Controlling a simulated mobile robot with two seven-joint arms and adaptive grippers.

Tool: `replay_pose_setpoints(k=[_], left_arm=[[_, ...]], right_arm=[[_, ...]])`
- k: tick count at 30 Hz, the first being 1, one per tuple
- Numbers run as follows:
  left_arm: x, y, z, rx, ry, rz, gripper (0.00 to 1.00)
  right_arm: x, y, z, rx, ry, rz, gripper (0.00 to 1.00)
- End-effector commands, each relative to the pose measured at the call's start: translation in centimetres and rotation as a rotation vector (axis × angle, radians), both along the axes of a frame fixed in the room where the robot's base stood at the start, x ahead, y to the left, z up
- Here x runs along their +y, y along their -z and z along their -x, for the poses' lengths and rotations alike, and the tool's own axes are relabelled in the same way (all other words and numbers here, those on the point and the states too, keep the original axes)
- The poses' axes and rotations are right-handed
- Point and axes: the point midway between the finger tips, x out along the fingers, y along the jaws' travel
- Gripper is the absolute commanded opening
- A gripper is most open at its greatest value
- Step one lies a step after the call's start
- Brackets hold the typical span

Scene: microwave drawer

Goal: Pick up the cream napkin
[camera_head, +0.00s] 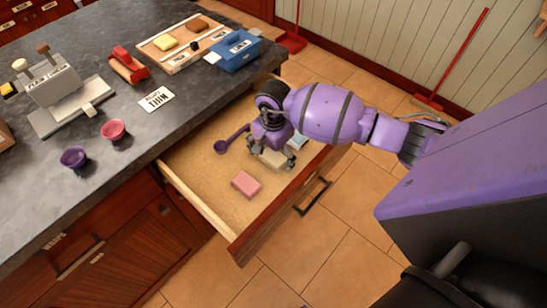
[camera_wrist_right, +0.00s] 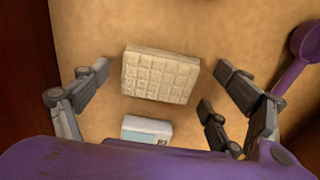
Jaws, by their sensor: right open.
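The cream napkin (camera_head: 271,160) lies flat in the open drawer (camera_head: 205,177), partly hidden under my right gripper in the head view. In the right wrist view the cream napkin (camera_wrist_right: 160,74) is a thick block with a waffle-like grid. My right gripper (camera_head: 270,156) is over it, fingers spread. In the wrist view the fingers of the right gripper (camera_wrist_right: 163,80) stand to the left and right of the napkin, with gaps on both sides. Nothing is held. My left gripper is not in view.
A pink block (camera_head: 246,184), a purple ladle (camera_head: 230,140) and a small white-and-blue box (camera_head: 297,142) also lie in the drawer. The box (camera_wrist_right: 147,130) is close to the napkin. The countertop (camera_head: 140,123) beside the drawer holds cups, a tray and a blue bin.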

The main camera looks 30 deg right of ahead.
Motion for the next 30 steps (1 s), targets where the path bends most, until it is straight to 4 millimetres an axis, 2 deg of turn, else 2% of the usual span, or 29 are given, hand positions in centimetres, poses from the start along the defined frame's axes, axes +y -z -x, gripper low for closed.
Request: replay_pose_setpoints(k=[4, 5, 12, 15, 23, 26, 30], left_arm=[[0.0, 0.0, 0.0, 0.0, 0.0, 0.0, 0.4], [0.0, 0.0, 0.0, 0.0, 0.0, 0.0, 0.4], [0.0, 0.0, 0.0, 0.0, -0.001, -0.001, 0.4], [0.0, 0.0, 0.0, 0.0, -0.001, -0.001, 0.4], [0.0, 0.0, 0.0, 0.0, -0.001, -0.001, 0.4], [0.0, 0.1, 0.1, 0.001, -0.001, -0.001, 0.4], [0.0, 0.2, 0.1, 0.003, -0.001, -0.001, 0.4]], right_arm=[[0.0, -0.1, 0.0, -0.001, 0.0, 0.0, 0.88], [0.0, -0.1, 0.0, -0.001, 0.0, 0.0, 0.86], [0.0, -0.1, 0.0, -0.001, 0.0, 0.0, 0.54], [0.0, -0.1, 0.0, -0.001, 0.0, 0.0, 0.44], [0.0, -0.4, -0.1, -0.002, 0.0, -0.001, 0.44], [-0.1, -1.5, -0.2, -0.004, -0.001, 0.001, 0.44], [-0.1, -4.3, -0.2, -0.006, -0.003, 0.001, 0.44]])
